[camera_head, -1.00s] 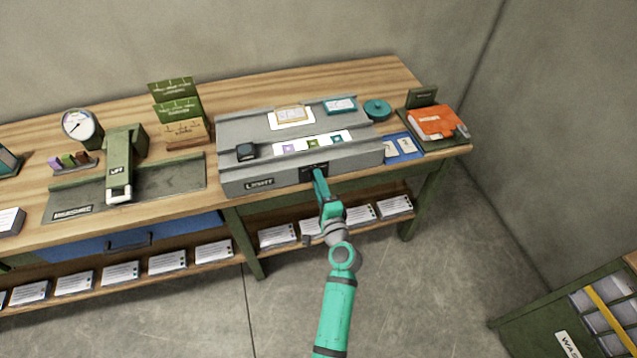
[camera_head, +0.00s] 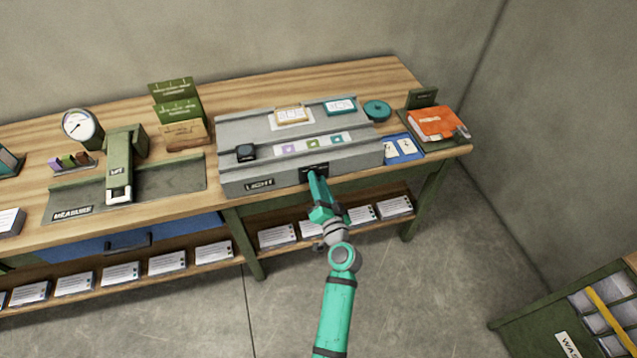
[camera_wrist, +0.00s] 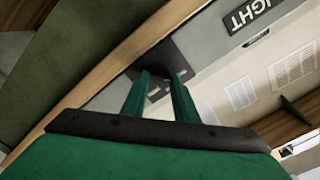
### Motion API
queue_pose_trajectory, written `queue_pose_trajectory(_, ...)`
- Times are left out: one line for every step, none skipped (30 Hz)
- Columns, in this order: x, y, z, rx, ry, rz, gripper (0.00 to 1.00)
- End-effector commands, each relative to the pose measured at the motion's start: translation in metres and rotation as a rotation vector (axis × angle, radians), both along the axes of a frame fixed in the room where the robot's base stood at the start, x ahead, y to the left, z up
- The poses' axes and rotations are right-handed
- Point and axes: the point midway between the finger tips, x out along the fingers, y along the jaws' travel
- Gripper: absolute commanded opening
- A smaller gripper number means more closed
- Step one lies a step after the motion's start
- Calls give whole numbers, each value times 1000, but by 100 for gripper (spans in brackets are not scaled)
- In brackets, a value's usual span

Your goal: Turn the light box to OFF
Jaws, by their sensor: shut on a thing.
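The light box (camera_head: 232,170) is a long grey stepped unit on the bench, with a LIGHT label (camera_head: 259,184) on its front. A dark plate (camera_head: 313,169) sits on the front face, right of the label. My gripper (camera_head: 314,180) is at this plate from the front. In the wrist view my gripper (camera_wrist: 160,82) has its two green fingers shut on a small dark switch knob (camera_wrist: 158,92) at the dark plate (camera_wrist: 165,62). The fingers hide much of the knob, and I cannot read any ON or OFF marking.
Cards lie on the light box, beside a small black block (camera_head: 245,152). A teal round lid (camera_head: 377,109), a blue tray (camera_head: 390,157) and an orange book (camera_head: 436,122) are to the right. A lower shelf (camera_head: 259,251) with card stacks runs below.

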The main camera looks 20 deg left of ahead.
Motion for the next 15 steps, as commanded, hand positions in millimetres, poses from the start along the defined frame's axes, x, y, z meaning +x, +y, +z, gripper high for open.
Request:
queue_pose_trajectory(1, 1, 2, -17, -15, 1, 4)
queue_pose_trajectory(1, 1, 2, -28, -23, 1, 4)
queue_pose_trajectory(1, 1, 2, -41, -31, 1, 4)
queue_pose_trajectory(1, 2, 2, -50, -37, 1, 4)
queue_pose_trajectory(1, 2, 2, -57, -42, 1, 4)
queue_pose_trajectory(1, 2, 2, -66, -48, 1, 4)
queue_pose_trajectory(1, 2, 2, -72, -52, 1, 4)
queue_pose_trajectory(1, 2, 2, -78, -56, 1, 4)
queue_pose_trajectory(1, 2, 2, -83, -59, 1, 4)
queue_pose_trajectory(1, 2, 2, -86, -62, 1, 4)
queue_pose_trajectory(1, 2, 2, -88, -64, 1, 4)
queue_pose_trajectory(1, 2, 3, -92, -66, 1, 4)
queue_pose_trajectory(1, 2, 3, -93, -67, 1, 4)
queue_pose_trajectory(1, 2, 3, -94, -68, 1, 4)
queue_pose_trajectory(1, 2, 3, -96, -69, 1, 4)
